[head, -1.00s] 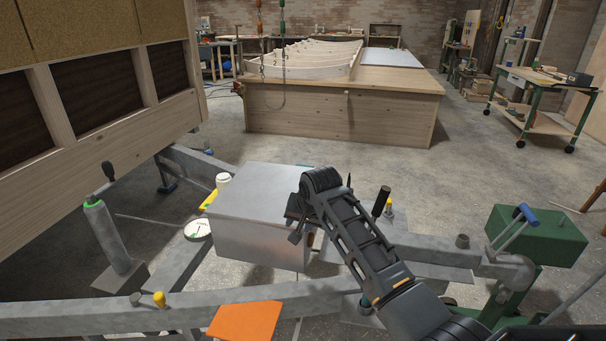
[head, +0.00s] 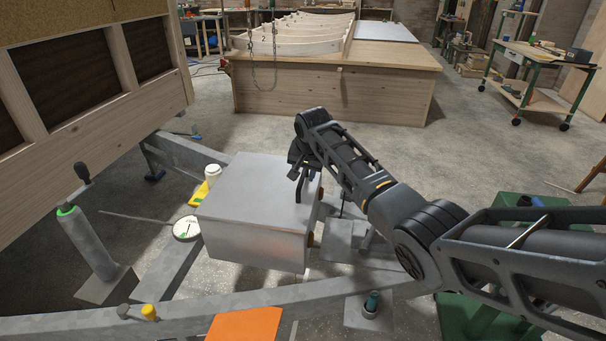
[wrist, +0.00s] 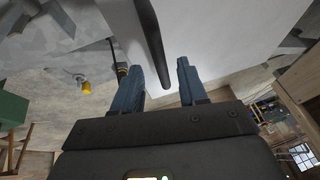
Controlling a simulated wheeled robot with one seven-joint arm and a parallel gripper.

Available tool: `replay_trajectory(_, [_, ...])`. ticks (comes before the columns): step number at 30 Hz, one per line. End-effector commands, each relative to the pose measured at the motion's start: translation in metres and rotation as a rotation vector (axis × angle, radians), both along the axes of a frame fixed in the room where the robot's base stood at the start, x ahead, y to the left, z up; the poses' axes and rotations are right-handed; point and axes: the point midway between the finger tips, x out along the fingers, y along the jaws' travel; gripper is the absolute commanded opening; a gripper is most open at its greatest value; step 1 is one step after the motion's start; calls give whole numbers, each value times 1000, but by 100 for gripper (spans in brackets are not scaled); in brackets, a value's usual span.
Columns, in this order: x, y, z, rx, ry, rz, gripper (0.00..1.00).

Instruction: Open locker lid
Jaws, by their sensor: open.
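The locker (head: 258,240) is a grey metal box on the trailer frame, and its flat lid (head: 245,185) is down. My gripper (head: 299,190) is at the right part of the lid, its fingers pointing down. In the wrist view my gripper (wrist: 158,72) is open, with two blue-grey fingers apart. A dark bar (wrist: 152,40) lies in line with the gap between them, in front of the pale lid surface (wrist: 215,25). I cannot tell whether the fingers touch the bar or the lid. The lid's right edge is partly hidden by my gripper and arm.
A white-capped yellow item (head: 212,172) and a round white gauge (head: 187,228) stand left of the locker. A jack post (head: 88,235) stands further left. An orange plate (head: 245,325) lies in front. A wooden workbench (head: 330,95) stands behind, across open floor.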

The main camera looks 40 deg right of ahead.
Motion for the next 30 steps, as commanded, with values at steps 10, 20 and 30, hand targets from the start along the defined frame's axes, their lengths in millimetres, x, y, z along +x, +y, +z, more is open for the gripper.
replay_trajectory(10, [6,-3,-16,-1,-1,0,42])
replay_trajectory(20, [6,-3,-16,-1,-1,0,29])
replay_trajectory(30, [6,-3,-15,-1,-1,0,0])
